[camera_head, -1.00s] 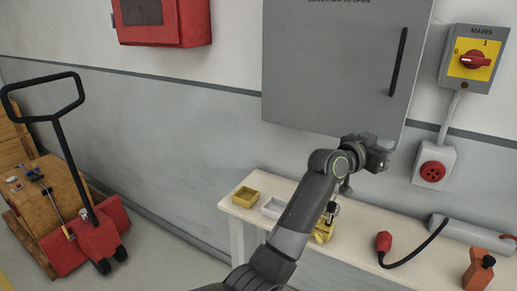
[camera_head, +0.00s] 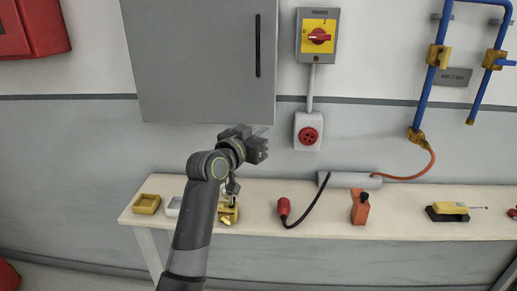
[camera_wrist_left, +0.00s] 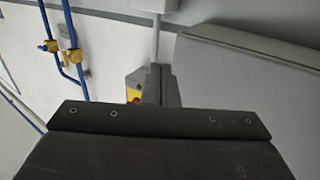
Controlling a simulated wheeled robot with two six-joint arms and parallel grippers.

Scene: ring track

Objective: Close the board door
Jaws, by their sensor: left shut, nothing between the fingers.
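The grey board door (camera_head: 195,60), with a long black handle (camera_head: 258,45) near its right edge, fills the upper left of the head view. It looks flat against its cabinet, but I cannot tell whether it is fully closed. In the wrist view the grey panel (camera_wrist_left: 255,85) takes up the right side. My left gripper (camera_head: 262,147) is shut and empty, just below the door's lower right corner in the picture. Its fingers (camera_wrist_left: 157,85) also show in the wrist view, partly covering the mains switch. My right gripper is not in view.
The mains switch (camera_head: 319,36) and a socket with a red face (camera_head: 308,134) are right of the door. Below, a bench (camera_head: 330,222) holds a yellow tray (camera_head: 146,204), a red plug (camera_head: 284,206) and an orange tool (camera_head: 360,208). Blue pipes (camera_head: 428,90) run at the right.

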